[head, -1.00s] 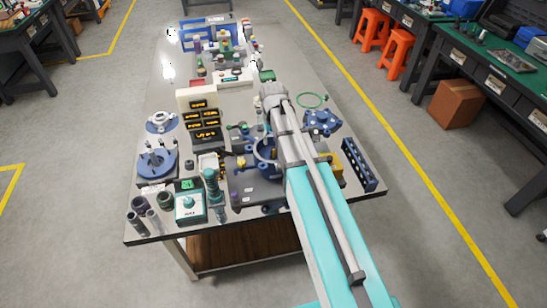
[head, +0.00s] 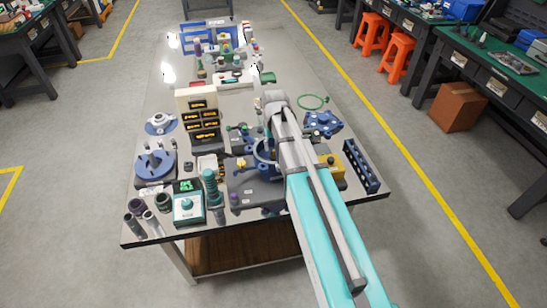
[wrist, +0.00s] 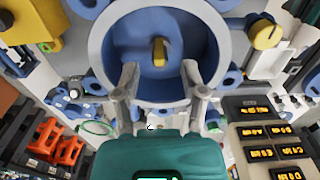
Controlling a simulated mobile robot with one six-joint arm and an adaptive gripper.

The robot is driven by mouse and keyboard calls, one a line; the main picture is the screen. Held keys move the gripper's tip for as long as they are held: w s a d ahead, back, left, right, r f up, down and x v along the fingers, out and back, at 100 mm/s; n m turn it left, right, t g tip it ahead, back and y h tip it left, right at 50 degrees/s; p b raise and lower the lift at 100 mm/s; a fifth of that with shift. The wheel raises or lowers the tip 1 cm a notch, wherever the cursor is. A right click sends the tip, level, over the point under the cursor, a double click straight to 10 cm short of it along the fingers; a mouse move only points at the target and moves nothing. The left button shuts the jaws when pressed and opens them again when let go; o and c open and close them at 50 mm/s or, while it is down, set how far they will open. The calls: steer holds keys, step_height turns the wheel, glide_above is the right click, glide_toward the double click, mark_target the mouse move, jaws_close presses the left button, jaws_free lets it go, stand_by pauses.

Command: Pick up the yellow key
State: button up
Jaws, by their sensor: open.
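A small yellow piece (wrist: 159,52), which looks like the yellow key, stands in the middle of a round blue ring-shaped housing (wrist: 98,50) in the wrist view. The housing also shows in the head view (head: 262,152), partly behind my arm; I cannot make out the yellow piece inside it there. My gripper (wrist: 158,72) is open and empty. Its two fingers are spread apart over the housing's lower rim in the wrist view, with the yellow piece beyond the tips and between their lines. I cannot tell the height gap.
A yellow knob (wrist: 265,33) and a yellow box (head: 332,170) flank the housing. A panel of lit displays (head: 203,118), a teal box (head: 188,207) and a blue rack (head: 360,165) stand around it. The table's right rear surface (head: 300,70) is bare.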

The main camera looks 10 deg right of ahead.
mark_target(274, 151)
steer(key=shift+f+b, duration=1.3)
steer(key=shift+f, duration=0.3)
steer(key=shift+s, duration=0.1)
jaws_close()
